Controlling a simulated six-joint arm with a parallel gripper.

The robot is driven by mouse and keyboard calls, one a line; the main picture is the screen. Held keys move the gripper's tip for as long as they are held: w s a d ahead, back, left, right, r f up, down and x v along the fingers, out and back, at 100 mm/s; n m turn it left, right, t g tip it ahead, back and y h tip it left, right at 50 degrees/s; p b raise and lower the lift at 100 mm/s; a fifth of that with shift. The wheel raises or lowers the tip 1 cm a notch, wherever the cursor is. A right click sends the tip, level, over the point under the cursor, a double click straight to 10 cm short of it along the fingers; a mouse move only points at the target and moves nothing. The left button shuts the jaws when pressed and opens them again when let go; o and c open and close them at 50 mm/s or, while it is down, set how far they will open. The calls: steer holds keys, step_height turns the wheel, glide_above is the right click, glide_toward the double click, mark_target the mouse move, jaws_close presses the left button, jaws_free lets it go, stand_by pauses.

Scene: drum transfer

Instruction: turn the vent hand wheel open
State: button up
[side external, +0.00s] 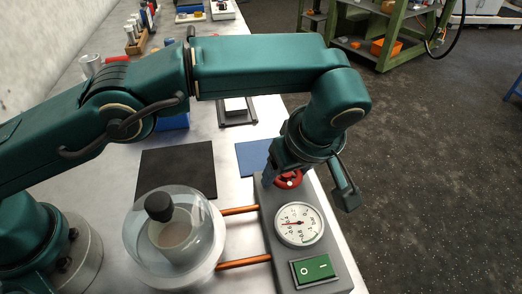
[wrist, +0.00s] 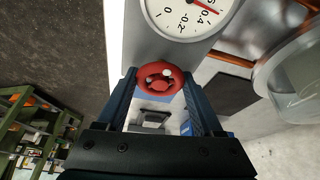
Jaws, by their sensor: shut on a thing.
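The red vent hand wheel (side external: 288,179) sits on the far end of the grey control box (side external: 265,215), partly hidden by my gripper in the side view. In the wrist view the red wheel (wrist: 161,79) is between the tips of the two blue fingers. My gripper (wrist: 160,80) is shut on the wheel's rim from both sides. In the side view my gripper (side external: 285,172) points down at the wheel from above. The round gauge (side external: 299,224) beside the wheel has a red needle; it also shows in the wrist view (wrist: 185,14).
A glass vessel (side external: 135,235) with a black knob (side external: 159,206) stands left of the box, joined to it by two copper pipes (side external: 240,264). A green switch (side external: 314,269) is at the near end. Black (side external: 178,168) and blue (side external: 253,157) mats lie behind.

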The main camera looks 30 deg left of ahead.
steer(key=shift+s+n, duration=0.1)
steer(key=shift+n, duration=0.2)
stand_by(0.4)
steer(key=o, duration=1.1)
steer(key=shift+m, duration=0.4)
